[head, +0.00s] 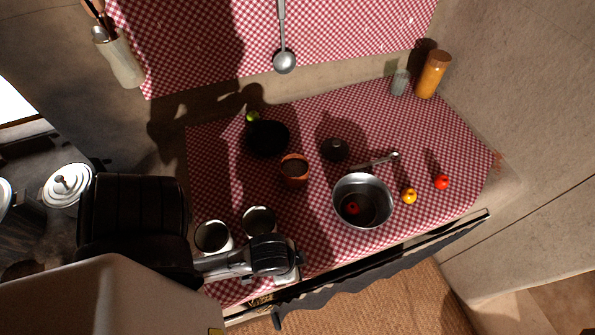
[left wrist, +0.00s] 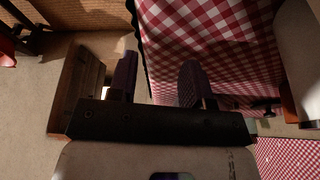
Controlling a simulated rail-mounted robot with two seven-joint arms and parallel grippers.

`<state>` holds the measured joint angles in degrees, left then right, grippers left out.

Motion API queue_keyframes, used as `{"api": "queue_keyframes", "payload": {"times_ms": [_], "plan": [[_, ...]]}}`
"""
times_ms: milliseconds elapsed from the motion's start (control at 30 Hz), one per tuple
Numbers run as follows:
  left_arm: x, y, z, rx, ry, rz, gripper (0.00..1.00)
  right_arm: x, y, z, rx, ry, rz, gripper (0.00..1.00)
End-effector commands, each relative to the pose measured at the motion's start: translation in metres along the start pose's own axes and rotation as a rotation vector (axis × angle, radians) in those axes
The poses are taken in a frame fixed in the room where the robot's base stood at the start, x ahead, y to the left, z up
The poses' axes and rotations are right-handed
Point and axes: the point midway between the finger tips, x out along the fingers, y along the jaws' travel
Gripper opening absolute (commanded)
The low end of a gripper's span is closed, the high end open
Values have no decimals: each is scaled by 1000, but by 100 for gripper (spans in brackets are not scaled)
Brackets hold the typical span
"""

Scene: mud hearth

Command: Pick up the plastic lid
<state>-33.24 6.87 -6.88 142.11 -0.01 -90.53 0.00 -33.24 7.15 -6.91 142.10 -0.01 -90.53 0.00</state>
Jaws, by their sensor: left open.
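A small dark round lid-like thing (head: 334,149) lies on the red-and-white checked cloth, right of a clay cup (head: 294,170) and above a metal pot (head: 345,185). It may be the plastic lid; I cannot tell its material. I cannot make out the lid in that view. My right gripper is not in view.
The metal pot holds a red thing. A black pan (head: 267,138), a yellow fruit (head: 409,196), a red fruit (head: 442,182) and an orange jar (head: 433,74) stand around it. The cloth's right front is mostly clear.

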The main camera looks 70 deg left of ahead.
Motion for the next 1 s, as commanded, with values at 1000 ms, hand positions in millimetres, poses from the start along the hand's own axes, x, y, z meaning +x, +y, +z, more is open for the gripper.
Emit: {"api": "queue_keyframes", "payload": {"times_ms": [1000], "plan": [[-2,-7,-23,23,74,-45,63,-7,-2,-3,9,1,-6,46]]}}
